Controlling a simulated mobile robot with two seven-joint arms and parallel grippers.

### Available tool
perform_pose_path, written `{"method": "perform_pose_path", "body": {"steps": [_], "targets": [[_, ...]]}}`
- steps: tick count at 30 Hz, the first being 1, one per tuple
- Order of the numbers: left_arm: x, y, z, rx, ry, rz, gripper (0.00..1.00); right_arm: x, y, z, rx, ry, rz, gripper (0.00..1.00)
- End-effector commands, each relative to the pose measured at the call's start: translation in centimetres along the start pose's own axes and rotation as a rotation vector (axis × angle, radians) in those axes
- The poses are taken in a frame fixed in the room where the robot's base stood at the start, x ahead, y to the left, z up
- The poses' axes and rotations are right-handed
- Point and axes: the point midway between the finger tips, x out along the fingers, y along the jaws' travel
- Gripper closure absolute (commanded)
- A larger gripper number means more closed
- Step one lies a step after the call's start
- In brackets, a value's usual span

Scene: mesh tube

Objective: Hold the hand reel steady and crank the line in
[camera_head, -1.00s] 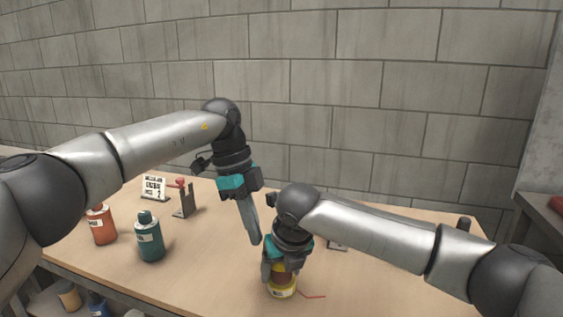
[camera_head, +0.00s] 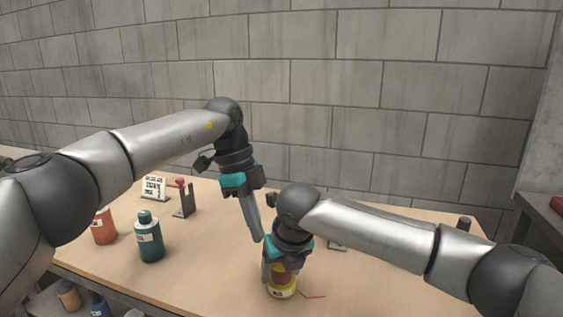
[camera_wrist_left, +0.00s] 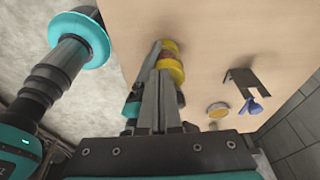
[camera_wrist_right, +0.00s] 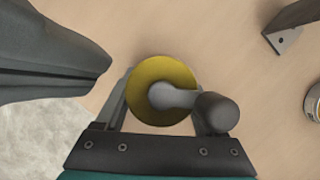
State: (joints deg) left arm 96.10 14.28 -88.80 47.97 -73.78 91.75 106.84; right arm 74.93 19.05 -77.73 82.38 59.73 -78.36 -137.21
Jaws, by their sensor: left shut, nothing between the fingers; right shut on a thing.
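The hand reel (camera_head: 283,289) stands upright on the table, a yellow spool with dark red line wound on it. A red line end (camera_head: 314,296) lies on the table beside it. My right gripper (camera_head: 281,273) is shut around the reel. In the right wrist view the reel's yellow top (camera_wrist_right: 150,78) carries a grey crank arm with a dark knob (camera_wrist_right: 217,112), pointing right. My left gripper (camera_head: 259,238) is shut and empty, held above and beside the reel; its fingers also show in the left wrist view (camera_wrist_left: 160,75), partly covering the reel (camera_wrist_left: 170,60).
A green bottle (camera_head: 149,238), an orange bottle (camera_head: 103,228), a sign (camera_head: 154,187) and a bracket with a red knob (camera_head: 184,198) stand at the left. A bracket with a blue handle (camera_wrist_left: 240,80) and a round tin (camera_wrist_left: 218,110) are near the reel. A block wall closes the back.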

Motion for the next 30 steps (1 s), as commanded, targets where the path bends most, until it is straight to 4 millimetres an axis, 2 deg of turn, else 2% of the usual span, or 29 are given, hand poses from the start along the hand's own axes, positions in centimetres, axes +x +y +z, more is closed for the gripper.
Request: {"method": "perform_pose_path", "body": {"steps": [30], "targets": [[0.1, -2.3, -0.1, 0.001, 0.000, 0.002, 1.00, 0.0, 0.0, 0.0, 0.000, -0.001, 0.000, 0.93]]}}
